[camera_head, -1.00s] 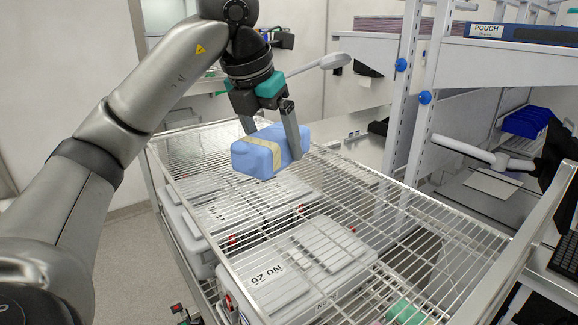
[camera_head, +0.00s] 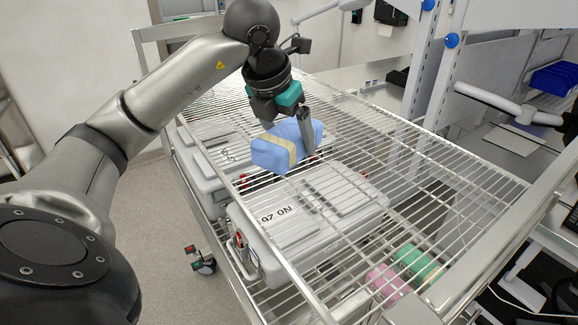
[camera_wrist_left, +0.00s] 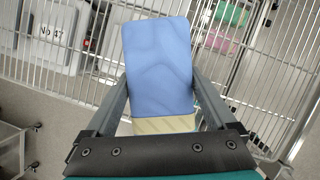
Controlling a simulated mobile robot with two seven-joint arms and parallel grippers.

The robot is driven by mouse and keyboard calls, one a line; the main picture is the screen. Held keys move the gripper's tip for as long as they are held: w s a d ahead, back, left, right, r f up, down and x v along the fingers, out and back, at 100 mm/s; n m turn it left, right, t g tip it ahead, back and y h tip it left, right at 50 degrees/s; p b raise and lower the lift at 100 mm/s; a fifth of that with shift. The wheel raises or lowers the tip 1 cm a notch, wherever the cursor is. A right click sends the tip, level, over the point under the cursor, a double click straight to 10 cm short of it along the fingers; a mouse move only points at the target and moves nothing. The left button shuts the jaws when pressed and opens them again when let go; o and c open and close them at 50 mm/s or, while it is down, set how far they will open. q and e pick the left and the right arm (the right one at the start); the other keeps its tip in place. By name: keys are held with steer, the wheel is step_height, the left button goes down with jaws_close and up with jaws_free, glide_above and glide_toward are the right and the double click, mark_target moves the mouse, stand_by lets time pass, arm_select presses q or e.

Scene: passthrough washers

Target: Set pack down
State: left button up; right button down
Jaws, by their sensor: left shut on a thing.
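The pack (camera_head: 287,147) is a blue wrapped block with a pale yellow band around it. My left gripper (camera_head: 290,135) is shut on it from above, one finger on each side. In the left wrist view the pack (camera_wrist_left: 158,65) fills the middle between the two fingers (camera_wrist_left: 160,95). The pack is over the wire rack (camera_head: 400,140) on top of the cart, near its left side. I cannot tell whether it touches the wires. My right gripper is not in view.
Grey lidded cases (camera_head: 300,220) lie under the wires. Pink (camera_head: 388,283) and green (camera_head: 418,262) packs are below the rack at the lower right. The rack's wires right of the pack are bare. A shelving post (camera_head: 440,60) stands behind.

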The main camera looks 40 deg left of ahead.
mark_target(279, 137)
arm_select(q)
steer(key=shift+f, duration=3.2)
steer(key=o, duration=1.5)
steer(key=shift+f, duration=0.1)
steer(key=v, duration=1.2)
